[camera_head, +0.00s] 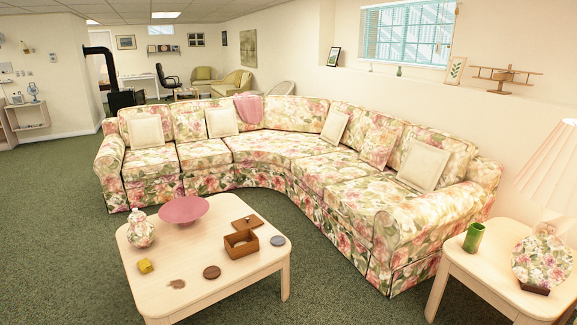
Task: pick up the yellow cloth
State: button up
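A small yellow item (145,266), which looks like a folded cloth, lies near the left edge of the pale wooden coffee table (205,290). It is small in the view, so its folds cannot be made out. A brown patch or flat item (177,284) lies to its right and nearer the front. A floral lidded jar (140,230) stands behind it. My gripper is not in view.
The coffee table also holds a pink bowl (183,209), an open wooden box (241,244), a lid and dark round discs. A floral sectional sofa (290,145) curves behind. A side table (500,275) stands right. Green carpet (60,240) is clear at left.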

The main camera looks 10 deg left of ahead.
aim_at(145, 266)
jog(key=u, duration=0.45)
jog(key=i, duration=0.75)
jog(key=u, duration=0.75)
jog(key=i, duration=0.55)
jog(key=u, duration=0.85)
jog(key=i, duration=0.5)
jog(key=u, duration=0.75)
jog(key=i, duration=0.8)
jog(key=u, duration=0.5)
jog(key=i, duration=0.7)
jog(key=u, duration=0.2)
